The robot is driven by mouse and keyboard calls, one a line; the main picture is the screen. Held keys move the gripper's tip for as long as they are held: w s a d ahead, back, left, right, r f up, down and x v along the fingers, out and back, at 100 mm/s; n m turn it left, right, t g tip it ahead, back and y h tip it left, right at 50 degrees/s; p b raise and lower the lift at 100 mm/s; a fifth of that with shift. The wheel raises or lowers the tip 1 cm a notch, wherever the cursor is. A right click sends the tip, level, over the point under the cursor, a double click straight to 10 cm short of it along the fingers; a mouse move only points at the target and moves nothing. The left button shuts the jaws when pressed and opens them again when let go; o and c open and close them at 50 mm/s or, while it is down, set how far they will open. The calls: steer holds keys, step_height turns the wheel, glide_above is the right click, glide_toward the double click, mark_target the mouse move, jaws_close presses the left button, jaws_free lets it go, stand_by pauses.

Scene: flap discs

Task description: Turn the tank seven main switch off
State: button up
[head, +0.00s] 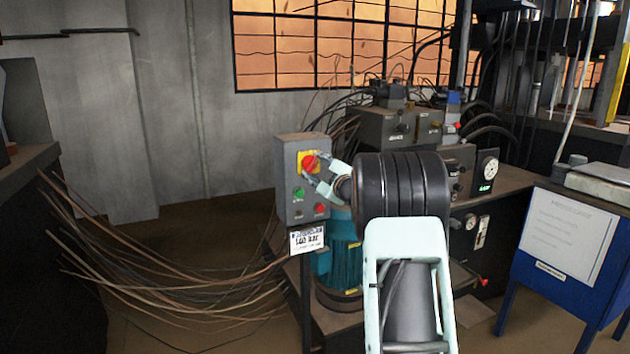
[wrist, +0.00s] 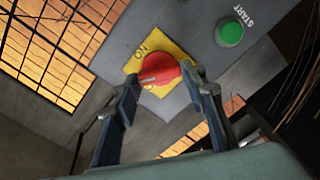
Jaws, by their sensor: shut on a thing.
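The main switch is a red rotary knob (head: 309,163) on a yellow plate, high on a grey control box (head: 291,214). The knob also fills the middle of the wrist view (wrist: 163,70), where ON is printed on the plate's upper left. A white mark on the knob points left and slightly down in that view. A second label at the plate's lower edge is mostly hidden. My gripper (wrist: 161,76) is shut on the knob, one finger on each side; it also shows in the head view (head: 322,178), reaching from the right.
A green START button (wrist: 230,33) and a red button (head: 320,208) sit below the knob. A white label (head: 307,239) hangs under the box. A teal motor (head: 343,250), hydraulic blocks (head: 385,127) and loose cables (head: 170,275) surround it. A blue stand (head: 560,255) is at right.

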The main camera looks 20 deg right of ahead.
steer(key=n+b, duration=0.3)
steer(key=shift+f+n, duration=0.25)
steer(key=shift+n, duration=0.15)
steer(key=shift+r+n+b, duration=0.15)
steer(key=shift+n+b, duration=1.45)
steer(key=o, duration=1.2)
steer(key=shift+c, duration=0.2)
steer(key=s, duration=1.2)
steer(key=shift+d, duration=0.15)
